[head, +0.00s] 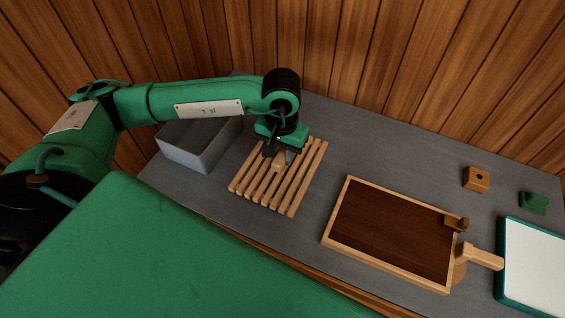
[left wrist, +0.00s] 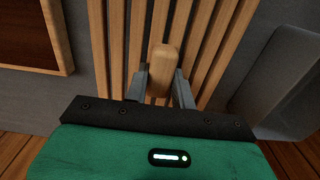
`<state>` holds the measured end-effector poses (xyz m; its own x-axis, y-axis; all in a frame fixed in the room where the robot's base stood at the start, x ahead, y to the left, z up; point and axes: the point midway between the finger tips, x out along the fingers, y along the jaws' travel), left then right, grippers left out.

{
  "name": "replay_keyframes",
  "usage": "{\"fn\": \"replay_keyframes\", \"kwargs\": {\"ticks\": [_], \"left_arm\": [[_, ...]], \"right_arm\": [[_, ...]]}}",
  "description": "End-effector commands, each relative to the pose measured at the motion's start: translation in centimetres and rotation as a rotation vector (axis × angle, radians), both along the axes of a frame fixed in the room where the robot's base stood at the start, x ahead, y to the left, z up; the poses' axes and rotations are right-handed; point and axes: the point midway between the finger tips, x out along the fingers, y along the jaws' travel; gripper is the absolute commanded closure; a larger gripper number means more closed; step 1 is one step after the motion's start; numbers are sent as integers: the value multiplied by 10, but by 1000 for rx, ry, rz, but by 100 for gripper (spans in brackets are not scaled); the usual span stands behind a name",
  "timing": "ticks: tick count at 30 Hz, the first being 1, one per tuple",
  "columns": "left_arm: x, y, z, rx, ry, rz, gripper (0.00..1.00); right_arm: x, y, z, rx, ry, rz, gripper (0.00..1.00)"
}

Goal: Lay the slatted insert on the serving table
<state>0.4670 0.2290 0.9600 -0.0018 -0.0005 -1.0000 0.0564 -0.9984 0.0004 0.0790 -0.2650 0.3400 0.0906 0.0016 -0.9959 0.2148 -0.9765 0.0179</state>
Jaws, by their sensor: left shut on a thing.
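The slatted insert (head: 290,189), a row of pale wooden slats with a rounded wooden grip in the middle, is at the left of the grey table, flat over its top. I cannot tell whether it touches the surface. My left gripper (head: 278,154) comes down over its back part and is shut on the grip. In the left wrist view the two fingers (left wrist: 160,86) stand on both sides of that grip (left wrist: 163,60), with slats (left wrist: 205,40) behind. The grey table top (head: 345,150) carries everything. My right gripper is not in view.
A grey open bin (head: 190,155) stands close left of the insert. To the right lie a dark-bottomed wooden tray (head: 385,230), a paddle-like wooden handle (head: 483,257), a white teal-edged panel (head: 535,265), and small orange (head: 477,178) and green (head: 534,202) blocks. A plank wall stands behind.

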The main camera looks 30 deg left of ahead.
Motion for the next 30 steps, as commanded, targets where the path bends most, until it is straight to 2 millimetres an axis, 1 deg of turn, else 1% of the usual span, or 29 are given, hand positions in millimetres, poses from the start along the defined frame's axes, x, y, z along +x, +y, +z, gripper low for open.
{"fn": "replay_keyframes", "kwargs": {"ticks": [3,6,8,12,15,22,27,28,29,30], "left_arm": [[0,0,-11,-1,0,1,100],[0,0,-17,0,1,1,100],[0,0,-22,0,2,1,100],[0,0,-43,-1,3,1,100],[0,-1,-55,-1,2,0,100],[0,0,-57,-1,-1,0,100],[0,0,-61,-1,-1,0,100],[0,0,-60,-1,-1,0,71],[0,0,-59,-1,-1,0,65],[0,0,-59,-1,-1,0,57]], "right_arm": [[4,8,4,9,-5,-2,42],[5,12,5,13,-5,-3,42],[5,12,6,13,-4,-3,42],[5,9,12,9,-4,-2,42],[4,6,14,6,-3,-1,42],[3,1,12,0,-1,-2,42],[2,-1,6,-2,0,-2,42],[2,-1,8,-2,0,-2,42],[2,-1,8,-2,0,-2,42],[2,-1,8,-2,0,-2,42]]}}
